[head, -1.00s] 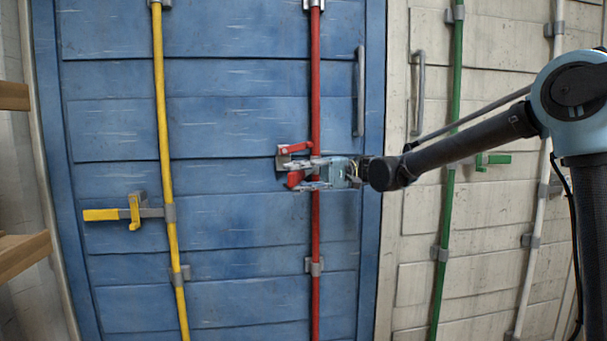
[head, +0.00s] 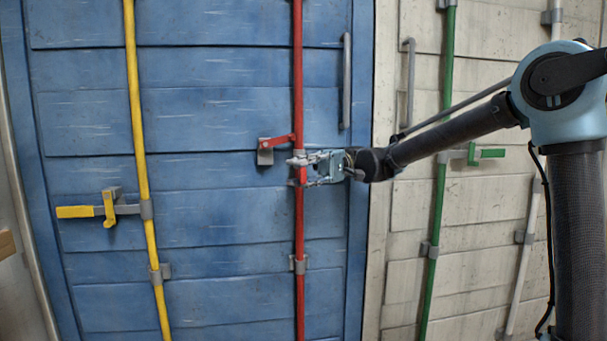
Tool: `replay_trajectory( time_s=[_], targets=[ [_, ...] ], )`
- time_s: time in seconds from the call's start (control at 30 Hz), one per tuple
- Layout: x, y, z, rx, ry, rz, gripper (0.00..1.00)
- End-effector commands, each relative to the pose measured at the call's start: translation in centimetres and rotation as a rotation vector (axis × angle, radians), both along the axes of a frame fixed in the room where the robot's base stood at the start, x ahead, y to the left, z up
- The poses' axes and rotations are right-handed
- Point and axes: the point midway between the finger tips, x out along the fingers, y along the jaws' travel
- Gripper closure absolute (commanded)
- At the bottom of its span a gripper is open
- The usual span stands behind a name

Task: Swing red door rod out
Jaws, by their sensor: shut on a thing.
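The red door rod (head: 299,225) stands upright on the blue door, right of its middle. A red catch (head: 278,141) with a grey plate sits on the door just left of the rod. My gripper (head: 299,171) reaches in from the right and is shut on the red rod's handle (head: 300,177). Only a short red piece of the handle shows between the fingers, at the rod and below the catch. The handle no longer lies leftward along the door. The fingers hide part of the handle and rod.
A yellow rod (head: 140,130) with a yellow handle (head: 80,211) is on the left of the blue door. A grey grab bar (head: 346,80) is right of the red rod. A pale door with a green rod (head: 433,210) lies behind my arm.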

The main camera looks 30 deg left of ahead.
Motion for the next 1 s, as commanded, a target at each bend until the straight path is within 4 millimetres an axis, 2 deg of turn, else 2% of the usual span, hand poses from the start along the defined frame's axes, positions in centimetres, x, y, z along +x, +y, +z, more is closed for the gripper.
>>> replay_trajectory(
  time_s=[0.1,0.13,0.2,0.57,0.67,0.83,0.87,0.97,1.0],
  targets=[
    [0.2,-0.1,-0.3,-0.002,-0.006,-0.004,1.0],
    [0.2,-0.1,-0.3,-0.002,-0.006,-0.004,0.64],
    [0.3,-0.1,-0.3,-0.002,-0.005,-0.006,0.5],
    [0.3,-0.1,0.1,-0.001,-0.002,-0.007,0.5],
    [0.3,-0.1,0.8,0.0,-0.002,-0.008,0.5],
    [0.4,0.0,3.4,0.0,-0.001,-0.008,0.5],
    [0.4,0.0,4.0,0.0,0.0,-0.008,0.45],
    [0.5,-0.1,5.9,0.002,0.003,-0.009,0.19],
    [0.5,0.0,6.6,0.002,0.004,-0.01,0.19]
  ],
)
